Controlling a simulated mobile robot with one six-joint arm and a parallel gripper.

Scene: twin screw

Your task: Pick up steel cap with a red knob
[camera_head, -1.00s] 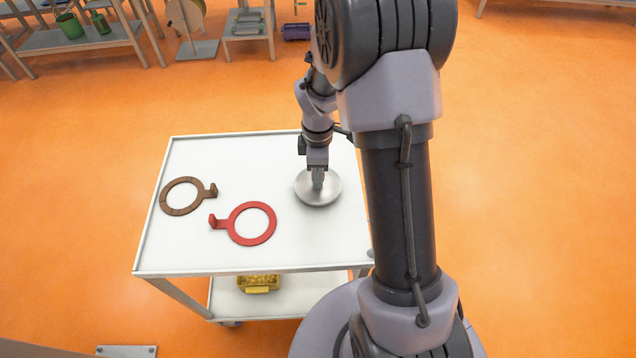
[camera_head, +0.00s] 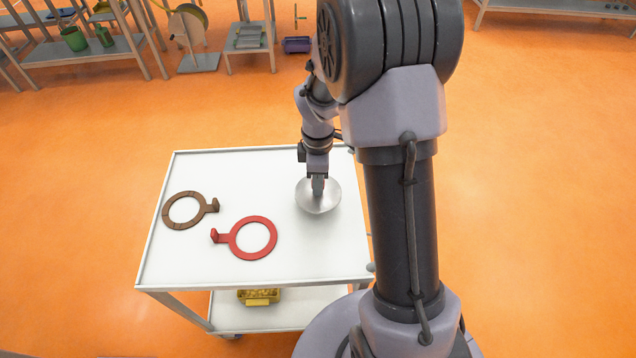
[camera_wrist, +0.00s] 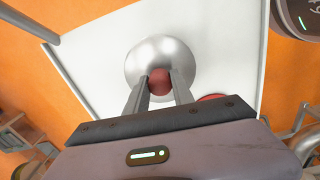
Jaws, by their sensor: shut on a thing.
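The steel cap (camera_head: 318,200) is a shiny round dome near the right side of the white cart top, in the head view. My gripper (camera_head: 318,188) points down onto its middle and hides the knob there. In the wrist view the cap (camera_wrist: 158,55) shows with its red knob (camera_wrist: 160,82) between the two fingers of my gripper (camera_wrist: 160,88). The fingers are shut on the knob. Whether the cap's rim is clear of the cart top is hard to tell.
The cart top (camera_head: 190,262) also bears a brown ring with a tab (camera_head: 168,212) and a red ring with a tab (camera_head: 271,240), left of the cap. A yellow bin (camera_head: 258,301) sits on the lower shelf. Orange floor surrounds the cart; shelves stand behind.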

